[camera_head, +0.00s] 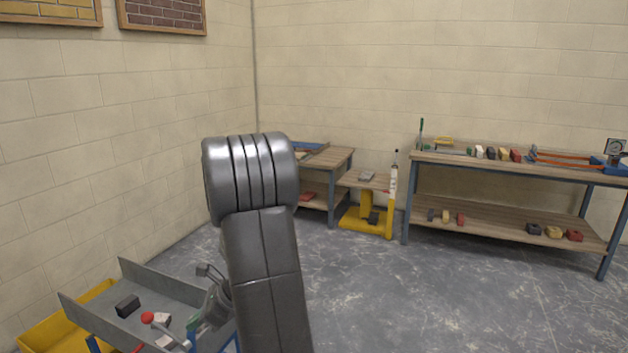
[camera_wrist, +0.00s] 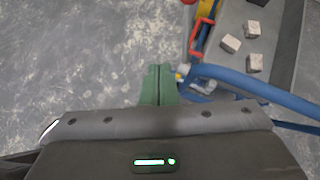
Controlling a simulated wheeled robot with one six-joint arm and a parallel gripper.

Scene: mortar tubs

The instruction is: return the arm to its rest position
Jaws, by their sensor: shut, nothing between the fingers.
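My arm (camera_head: 265,240) rises through the lower middle of the head view, its thick rounded joint at the top, and hides part of the room behind it. My gripper (camera_wrist: 158,84) shows in the wrist view as two green fingers pressed together, with nothing between them. The fingers point over the floor, beside a blue tube (camera_wrist: 240,80) that passes just right of them in the picture. I cannot tell whether they touch it. In the head view the gripper is largely hidden near the arm and the grey tray.
A grey tray (camera_head: 182,290) with blocks stands at lower left, beside a yellow tub (camera_head: 50,333). Pale blocks (camera_wrist: 254,62) show in the wrist view. A long bench (camera_head: 500,165), a yellow stand (camera_head: 366,222) and a smaller table (camera_head: 335,157) line the back. Floor at right is clear.

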